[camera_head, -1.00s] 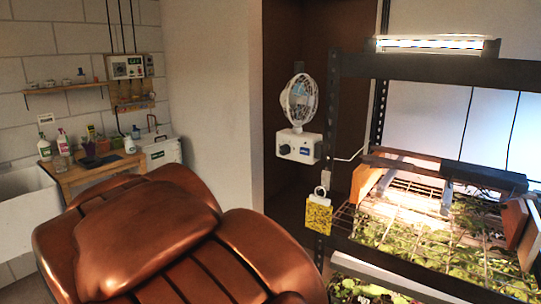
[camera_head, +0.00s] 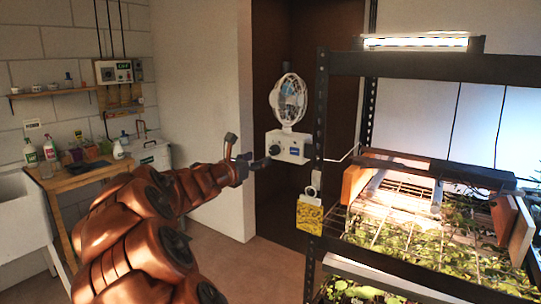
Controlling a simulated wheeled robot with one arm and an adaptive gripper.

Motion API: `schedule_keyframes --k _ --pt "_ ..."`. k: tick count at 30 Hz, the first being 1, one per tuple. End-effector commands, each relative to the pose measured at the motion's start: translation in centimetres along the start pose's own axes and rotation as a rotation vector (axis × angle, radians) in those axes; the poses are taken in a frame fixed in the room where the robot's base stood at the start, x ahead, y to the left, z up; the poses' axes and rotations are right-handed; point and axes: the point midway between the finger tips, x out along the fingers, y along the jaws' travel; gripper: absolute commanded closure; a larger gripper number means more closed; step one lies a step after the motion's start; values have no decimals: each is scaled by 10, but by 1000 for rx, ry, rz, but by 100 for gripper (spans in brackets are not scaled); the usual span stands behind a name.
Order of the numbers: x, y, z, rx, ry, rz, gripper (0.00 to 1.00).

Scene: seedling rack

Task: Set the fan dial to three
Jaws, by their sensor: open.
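The fan (camera_head: 289,100) is white with a round caged head and stands on a white control box (camera_head: 295,146), fixed at the left post of the rack. The dark fan dial (camera_head: 275,150) is on the left part of the box's front. Its setting is too small to read. My gripper (camera_head: 262,163) is open at the end of my copper-coloured arm, just left of and slightly below the dial. I cannot tell whether its fingers touch the dial or the box.
The seedling rack's dark post (camera_head: 320,140) and trays of green seedlings (camera_head: 400,240) fill the right. A yellow card (camera_head: 309,217) hangs on the post below the fan. A wooden bench (camera_head: 85,178) with bottles stands at the left. Open floor (camera_head: 245,270) lies below my arm.

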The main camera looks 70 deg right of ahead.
Motion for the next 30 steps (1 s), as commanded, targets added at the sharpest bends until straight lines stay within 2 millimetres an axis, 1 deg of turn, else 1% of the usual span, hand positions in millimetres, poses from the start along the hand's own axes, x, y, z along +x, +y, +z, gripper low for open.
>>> schedule_keyframes --k 5,13,18,23,30 --pt "17 0 0 -12 -1 1 39" --pt "56 0 1 -9 -1 2 39" --pt "71 0 0 -9 -1 1 39" --pt "78 0 0 -7 -1 1 39" --pt "78 0 0 -7 -2 2 39"
